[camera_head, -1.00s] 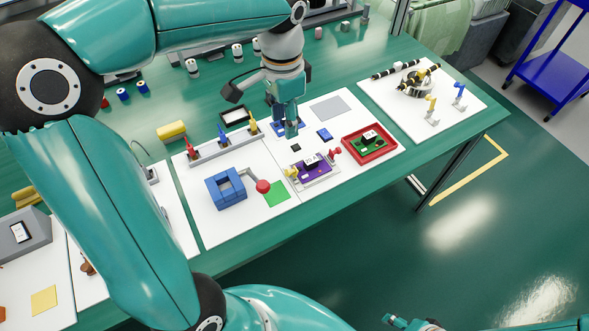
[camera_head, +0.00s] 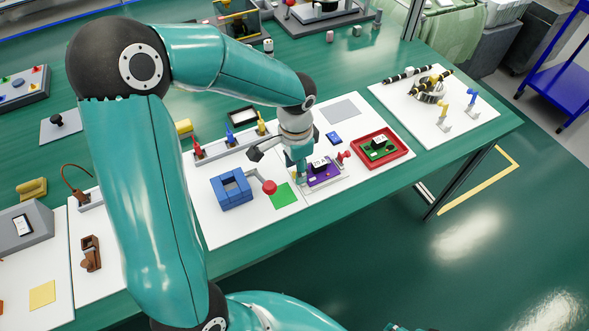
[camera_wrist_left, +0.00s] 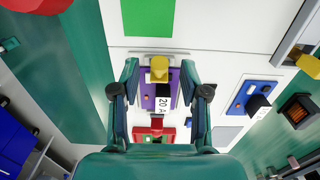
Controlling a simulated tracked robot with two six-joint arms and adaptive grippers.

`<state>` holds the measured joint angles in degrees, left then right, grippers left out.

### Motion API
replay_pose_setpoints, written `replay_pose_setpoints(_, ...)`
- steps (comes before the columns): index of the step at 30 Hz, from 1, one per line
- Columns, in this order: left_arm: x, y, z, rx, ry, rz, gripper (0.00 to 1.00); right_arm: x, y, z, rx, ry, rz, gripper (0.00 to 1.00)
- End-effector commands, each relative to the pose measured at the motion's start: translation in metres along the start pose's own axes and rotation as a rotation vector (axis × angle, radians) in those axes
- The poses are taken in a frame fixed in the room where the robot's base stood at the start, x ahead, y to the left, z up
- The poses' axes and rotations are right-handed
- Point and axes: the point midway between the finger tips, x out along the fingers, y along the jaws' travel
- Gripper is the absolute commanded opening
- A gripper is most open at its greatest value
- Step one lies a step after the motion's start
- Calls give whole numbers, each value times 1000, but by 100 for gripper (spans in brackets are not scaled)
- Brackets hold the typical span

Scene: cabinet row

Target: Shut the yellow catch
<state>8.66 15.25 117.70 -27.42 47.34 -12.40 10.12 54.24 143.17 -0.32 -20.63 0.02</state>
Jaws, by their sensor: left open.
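The yellow catch (camera_wrist_left: 159,68) sits at one end of a purple board (camera_wrist_left: 175,82) in the left wrist view. A dark block labelled 20 A (camera_wrist_left: 163,103) lies on the board, and a red catch (camera_wrist_left: 155,132) stands at the other end. My left gripper (camera_wrist_left: 159,74) is open, with one finger on each side of the yellow catch; I cannot tell whether they touch it. In the head view my left gripper (camera_head: 300,182) points down at the left end of the purple board (camera_head: 325,174) and hides the yellow catch. Only a teal sliver, perhaps of my right gripper, shows at the bottom edge.
A blue block frame (camera_head: 231,190) and a red knob (camera_head: 269,187) stand left of the gripper. A rail with red, blue and yellow levers (camera_head: 229,142) lies behind. A red tray (camera_head: 394,152) stands to the right.

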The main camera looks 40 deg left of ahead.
Motion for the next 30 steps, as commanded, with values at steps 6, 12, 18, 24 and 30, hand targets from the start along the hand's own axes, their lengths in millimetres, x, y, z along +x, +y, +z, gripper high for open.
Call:
replay_pose_setpoints(6, 13, 0, 0, 0, 0, 1, 45, 1, 0, 0, 0, 0, 0, 62)
replay_pose_setpoints(12, 14, 0, 0, 1, 1, 0, 45, 1, 0, 0, 0, 0, 0, 62)
replay_pose_setpoints(18, 13, 0, 0, 1, 1, 0, 20, 1, 0, 0, 0, 0, 0, 62)
replay_pose_setpoints(24, 13, 0, 0, 1, 1, 0, 0, 1, 0, 0, 0, 0, 0, 62)
replay_pose_setpoints(30, 12, -2, 1, -1, -9, -1, 0, -1, 0, 0, 0, 0, 0, 62)
